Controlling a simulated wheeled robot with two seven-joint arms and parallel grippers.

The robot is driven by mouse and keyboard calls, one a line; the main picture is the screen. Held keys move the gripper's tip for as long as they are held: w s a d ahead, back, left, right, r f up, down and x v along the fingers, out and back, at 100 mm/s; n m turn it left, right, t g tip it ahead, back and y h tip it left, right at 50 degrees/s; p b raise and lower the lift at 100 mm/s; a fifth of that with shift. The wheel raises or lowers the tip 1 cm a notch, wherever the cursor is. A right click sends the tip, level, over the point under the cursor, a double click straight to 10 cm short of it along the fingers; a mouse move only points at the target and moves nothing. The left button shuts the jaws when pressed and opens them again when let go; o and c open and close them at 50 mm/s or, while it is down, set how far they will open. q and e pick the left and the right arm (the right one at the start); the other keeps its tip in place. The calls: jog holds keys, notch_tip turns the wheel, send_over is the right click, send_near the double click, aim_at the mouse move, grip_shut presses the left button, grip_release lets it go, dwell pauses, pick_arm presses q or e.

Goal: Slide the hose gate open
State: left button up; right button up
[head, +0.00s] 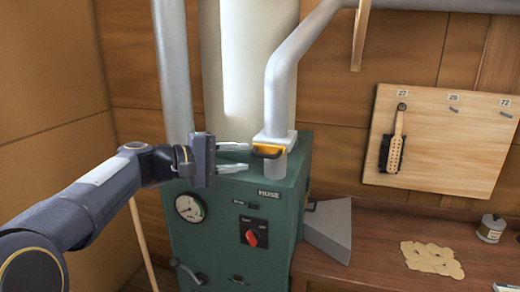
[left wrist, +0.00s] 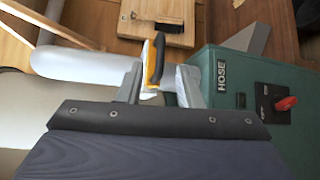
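The hose gate (head: 268,149) is a yellow-orange slide with a dark grip, set in a pale collar on the grey pipe above the green cabinet marked HOSE (head: 270,170). My left gripper (head: 247,157) comes in from the left with its two fingers apart, their tips close to the gate's left end. In the left wrist view, the gate's yellow and black handle (left wrist: 157,58) shows between the open fingertips (left wrist: 159,76). I cannot tell whether either finger touches it. My right gripper is in neither view.
The green cabinet has a gauge (head: 190,208) and a red switch (head: 252,238) on its front. Grey pipes rise behind and beside the gate. A wooden board (head: 440,150) with a hanging brush (head: 396,140) is on the wall at the right, above a wooden bench (head: 375,240).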

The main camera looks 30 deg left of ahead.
aim_at(262, 157)
pick_arm(q)
jog(key=p+x, duration=0.1)
jog(key=x, duration=0.5)
jog(key=shift+d+p, duration=0.2)
jog(key=shift+p, duration=0.2)
jog(key=shift+w+d, duration=0.25)
jog(key=shift+f, duration=0.1)
grip_shut()
jog(key=shift+s, duration=0.1)
